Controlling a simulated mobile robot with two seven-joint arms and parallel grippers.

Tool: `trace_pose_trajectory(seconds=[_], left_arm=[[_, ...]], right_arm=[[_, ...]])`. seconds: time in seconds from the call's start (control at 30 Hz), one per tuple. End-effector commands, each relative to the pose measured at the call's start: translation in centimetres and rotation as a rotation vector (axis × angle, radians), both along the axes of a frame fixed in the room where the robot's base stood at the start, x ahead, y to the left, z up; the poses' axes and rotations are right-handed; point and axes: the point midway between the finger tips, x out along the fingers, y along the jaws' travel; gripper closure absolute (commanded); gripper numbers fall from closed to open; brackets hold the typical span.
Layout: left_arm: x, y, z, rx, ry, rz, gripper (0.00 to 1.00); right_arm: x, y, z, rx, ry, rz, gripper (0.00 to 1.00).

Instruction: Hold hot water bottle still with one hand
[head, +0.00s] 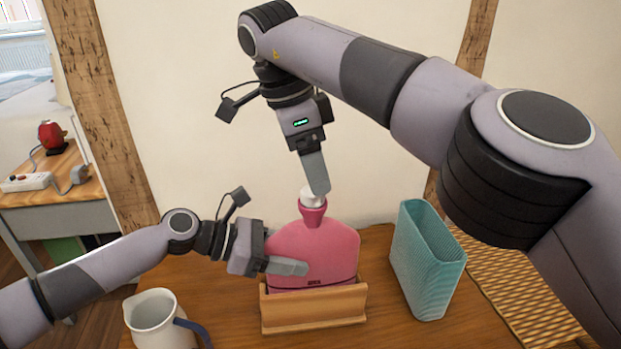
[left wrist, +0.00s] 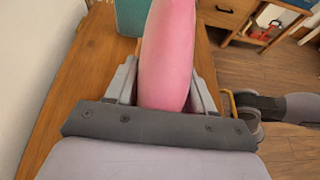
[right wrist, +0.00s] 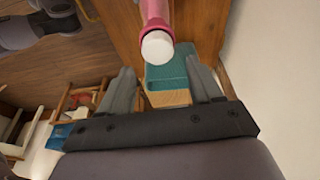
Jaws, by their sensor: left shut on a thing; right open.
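The pink hot water bottle (head: 318,248) stands upright in a wooden holder (head: 315,308) on the table. Its white stopper (head: 312,196) sits at the top of the neck; it also shows in the right wrist view (right wrist: 157,47). My left gripper (head: 285,266) is shut on the bottle's body from the left side. In the left wrist view the pink body (left wrist: 167,55) lies between the two fingers. My right gripper (head: 316,178) is open above the bottle, its fingers close to the stopper. In the right wrist view the stopper lies ahead of the spread fingers, not clearly between them.
A teal ribbed container (head: 428,262) stands right of the holder. A white jug (head: 158,318) with a blue handle stands at the front left. A woven mat (head: 520,290) lies at the right. The wall is close behind the table.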

Motion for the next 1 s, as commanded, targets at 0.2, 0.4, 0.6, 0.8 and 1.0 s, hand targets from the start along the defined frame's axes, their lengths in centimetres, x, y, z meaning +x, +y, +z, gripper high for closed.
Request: trace_pose_trajectory(seconds=[0.2, 0.4, 0.6, 0.8, 1.0], left_arm=[[0.0, 0.1, -0.2, 0.005, 0.001, 0.001, 1.00], [0.0, 0.1, -0.2, 0.005, 0.002, 0.000, 1.00], [0.0, 0.1, -0.2, 0.005, 0.002, 0.000, 1.00], [0.0, 0.1, -0.2, 0.004, 0.002, 0.000, 1.00], [0.0, 0.1, -0.2, 0.004, 0.002, 0.000, 1.00]], right_arm=[[-0.3, 0.6, 1.5, 0.002, -0.006, 0.013, 0.36], [-0.4, 0.7, 1.5, 0.004, -0.006, 0.014, 0.30], [-0.3, 0.6, 1.4, 0.026, -0.015, -0.031, 0.30], [-0.5, 0.6, 1.4, 0.090, -0.050, -0.201, 0.30], [-0.9, 0.3, 2.2, 0.180, -0.101, -0.428, 0.30]])
